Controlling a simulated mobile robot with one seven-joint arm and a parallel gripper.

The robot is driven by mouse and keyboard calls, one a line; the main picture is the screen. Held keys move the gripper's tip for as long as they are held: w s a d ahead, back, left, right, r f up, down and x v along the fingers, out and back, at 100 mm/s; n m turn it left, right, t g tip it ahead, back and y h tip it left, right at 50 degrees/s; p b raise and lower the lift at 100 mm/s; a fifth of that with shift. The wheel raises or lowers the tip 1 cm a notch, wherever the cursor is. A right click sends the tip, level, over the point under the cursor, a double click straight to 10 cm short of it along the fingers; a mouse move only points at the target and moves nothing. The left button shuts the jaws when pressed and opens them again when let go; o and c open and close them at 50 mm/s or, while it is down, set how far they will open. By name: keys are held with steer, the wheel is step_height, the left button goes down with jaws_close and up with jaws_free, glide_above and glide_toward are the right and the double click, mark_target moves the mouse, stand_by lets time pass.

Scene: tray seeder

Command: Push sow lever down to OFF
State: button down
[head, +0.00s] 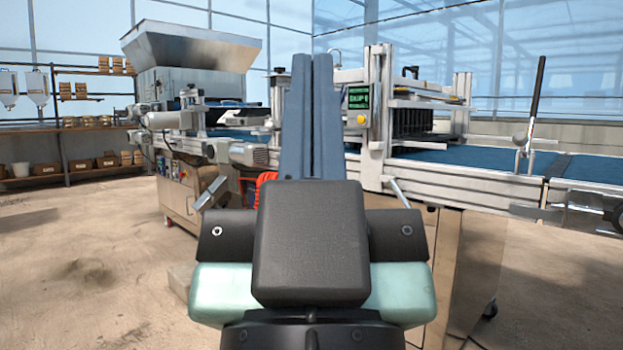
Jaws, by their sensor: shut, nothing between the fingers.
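A lever with a long black grip (537,90) stands nearly upright at the right, on the near rail of the conveyor, its top leaning slightly right. It is the one clear lever in view, but I can read no SOW or OFF label on it. My gripper (309,58) is in the middle of the picture, pointing away from me, its two long blue-grey fingers shut together and empty. The lever is well to the right of my gripper, and they are apart. My gripper hides part of the machine behind it.
A seeder frame with a green-lit display (357,100) and yellow knob (361,120) stands right of my fingers. A blue conveyor belt (450,160) runs right from it. A hopper machine (190,45) stands left. The sandy floor (80,235) at left is open.

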step_height(320, 180, up, 59)
steer(key=p, duration=5.6)
